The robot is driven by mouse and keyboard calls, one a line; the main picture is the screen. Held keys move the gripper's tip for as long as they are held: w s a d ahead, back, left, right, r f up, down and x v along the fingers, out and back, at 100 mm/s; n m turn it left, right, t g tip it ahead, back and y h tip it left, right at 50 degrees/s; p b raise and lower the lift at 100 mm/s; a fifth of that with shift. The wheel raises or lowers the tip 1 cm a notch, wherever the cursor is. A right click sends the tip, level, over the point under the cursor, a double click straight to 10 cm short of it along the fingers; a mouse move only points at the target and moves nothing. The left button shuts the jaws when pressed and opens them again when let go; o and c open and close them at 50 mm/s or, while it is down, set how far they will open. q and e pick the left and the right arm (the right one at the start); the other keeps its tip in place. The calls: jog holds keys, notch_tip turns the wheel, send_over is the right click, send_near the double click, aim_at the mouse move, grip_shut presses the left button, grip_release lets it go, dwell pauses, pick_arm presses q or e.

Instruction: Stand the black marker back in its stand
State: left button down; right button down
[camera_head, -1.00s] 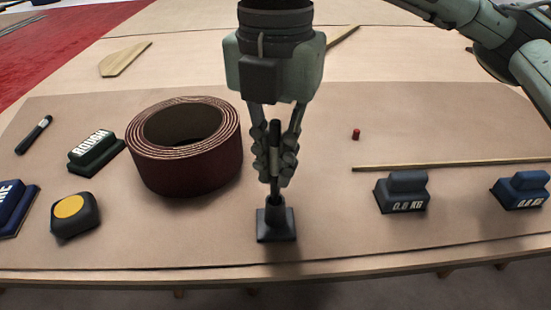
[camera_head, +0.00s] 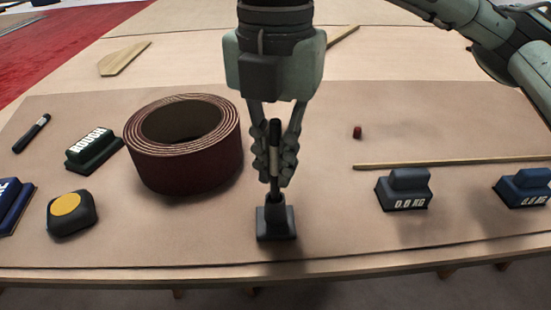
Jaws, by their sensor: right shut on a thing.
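The black marker (camera_head: 275,135) is upright in my right gripper (camera_head: 274,170), whose fingers are shut around its grey-banded middle. The small dark stand (camera_head: 276,223), with a square base and a raised socket, is directly below the gripper. The marker's thin lower end meets the socket's top; how deep it sits in the socket I cannot tell. My left gripper is not in view.
A large sandpaper roll (camera_head: 185,150) stands close left of the gripper. Another dark marker (camera_head: 31,133), a dark green block (camera_head: 94,152) and a tape measure (camera_head: 71,212) lie farther left. Two weights (camera_head: 403,190) (camera_head: 524,188), a wooden strip (camera_head: 450,163) and a small red piece (camera_head: 357,132) are at right.

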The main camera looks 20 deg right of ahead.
jog(key=shift+f+b, duration=0.7)
jog(key=shift+b, duration=0.6)
dwell(1.6)
jog(key=c, duration=1.5)
grip_release()
jog(key=shift+c, duration=0.2)
jog(key=shift+r, duration=0.1)
notch_tip(320, 180, up, 12)
jog(key=shift+f, duration=0.1)
